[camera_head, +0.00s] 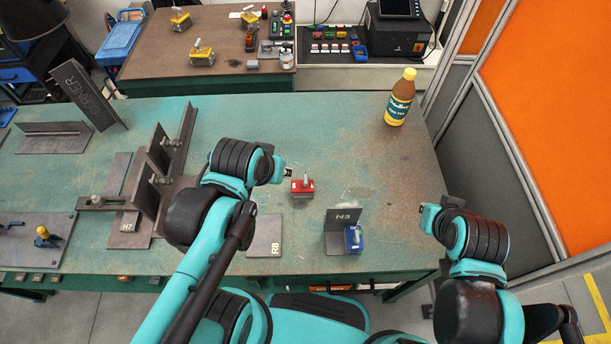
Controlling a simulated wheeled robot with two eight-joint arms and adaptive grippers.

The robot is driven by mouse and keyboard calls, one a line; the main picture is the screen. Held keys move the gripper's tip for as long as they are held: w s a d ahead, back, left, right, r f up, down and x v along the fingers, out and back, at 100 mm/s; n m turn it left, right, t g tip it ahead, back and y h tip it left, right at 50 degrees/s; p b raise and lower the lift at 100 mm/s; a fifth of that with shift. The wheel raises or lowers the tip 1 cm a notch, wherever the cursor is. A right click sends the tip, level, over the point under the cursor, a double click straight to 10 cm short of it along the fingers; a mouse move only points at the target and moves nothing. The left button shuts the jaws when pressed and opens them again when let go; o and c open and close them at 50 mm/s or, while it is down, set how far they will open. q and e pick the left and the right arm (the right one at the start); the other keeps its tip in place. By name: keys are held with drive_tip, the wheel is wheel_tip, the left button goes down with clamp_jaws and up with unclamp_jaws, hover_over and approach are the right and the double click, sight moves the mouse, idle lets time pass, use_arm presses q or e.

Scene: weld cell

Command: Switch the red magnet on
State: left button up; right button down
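The red magnet (302,190) sits on the green table, right of the picture's middle-left, with a light grey lever or knob standing up from its top. I cannot tell the switch position from this view. My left gripper (287,173) is just above and left of the red magnet in the picture, pointing right. Only a small part of its fingertips shows, and I cannot tell whether it touches the magnet or is open. My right gripper (424,209) is at the right edge of the table, well apart from the magnet. Its fingers are mostly hidden.
A blue magnet (354,238) stands against the N3 bracket (341,216). The R8 plate (264,238) lies in front. A steel fixture (158,165) stands at left, behind my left arm. A brown bottle (399,98) stands at back right. The table (330,125) behind the magnet is clear.

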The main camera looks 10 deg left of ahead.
use_arm(q)
drive_tip(key=w+d+f+n+g+b, duration=0.1)
drive_tip(key=w+d+f+g, duration=0.15)
drive_tip(key=w, duration=0.25)
drive_tip(key=n+g+b, duration=0.1)
drive_tip(key=n+g, duration=0.1)
drive_tip(key=g, duration=0.2)
hover_over(306, 177)
drive_tip(key=shift+t, duration=0.25)
wheel_tip(306, 177, down, 4)
drive_tip(key=shift+f, duration=0.25)
wheel_tip(306, 177, down, 8)
drive_tip(key=b, duration=0.3)
drive_tip(key=shift+r+b, duration=0.1)
drive_tip(key=shift+b, duration=0.3)
clamp_jaws()
